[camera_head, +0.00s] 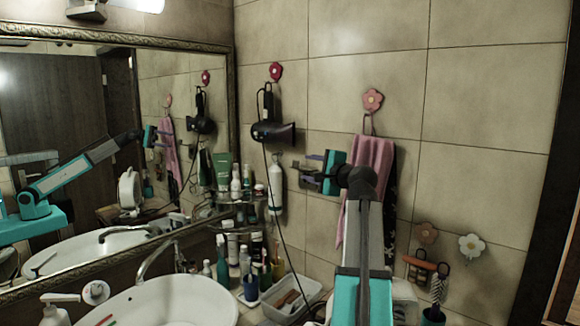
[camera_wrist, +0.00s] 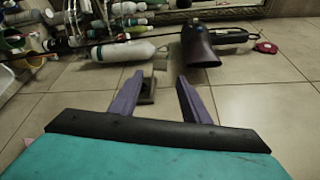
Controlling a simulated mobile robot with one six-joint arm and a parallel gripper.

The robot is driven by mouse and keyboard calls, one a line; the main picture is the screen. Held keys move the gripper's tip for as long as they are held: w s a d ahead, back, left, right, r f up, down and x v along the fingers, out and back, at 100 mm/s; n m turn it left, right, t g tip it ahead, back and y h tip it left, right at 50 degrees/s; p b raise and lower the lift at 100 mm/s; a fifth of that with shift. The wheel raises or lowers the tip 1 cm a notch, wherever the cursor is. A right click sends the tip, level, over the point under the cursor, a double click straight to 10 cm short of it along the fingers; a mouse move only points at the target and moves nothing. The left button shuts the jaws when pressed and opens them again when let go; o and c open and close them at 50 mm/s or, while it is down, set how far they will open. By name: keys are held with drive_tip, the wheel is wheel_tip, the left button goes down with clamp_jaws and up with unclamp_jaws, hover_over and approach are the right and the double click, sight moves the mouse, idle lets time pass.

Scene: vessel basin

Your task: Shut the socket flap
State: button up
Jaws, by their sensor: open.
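A small grey-brown wall socket (camera_wrist: 148,97) shows in the wrist view, just right of my left finger, which partly overlaps it. A small paler piece (camera_wrist: 160,64) stands beyond it and looks like its flap, but I cannot tell its angle clearly. My gripper (camera_wrist: 160,77) is open, with its two purple fingers apart and nothing held between them. In the head view my gripper (camera_head: 304,167) is close to the tiled wall, left of the pink towel. The socket is not clear there, behind the fingers. I cannot tell whether a finger touches it.
A hair dryer (camera_head: 272,132) hangs on the wall, its cord running down near my gripper. The pink towel (camera_head: 362,175) hangs behind my arm. A sink (camera_head: 170,302) and mirror (camera_head: 70,150) are at left.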

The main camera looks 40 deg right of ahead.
sight(296, 164)
drive_tip(key=p+x, duration=0.3)
drive_tip(key=x, duration=0.9)
drive_tip(key=shift+r+p, duration=0.15)
drive_tip(key=shift+p, duration=0.2)
drive_tip(key=shift+x, duration=0.95)
drive_tip(key=shift+a, duration=0.1)
clamp_jaws()
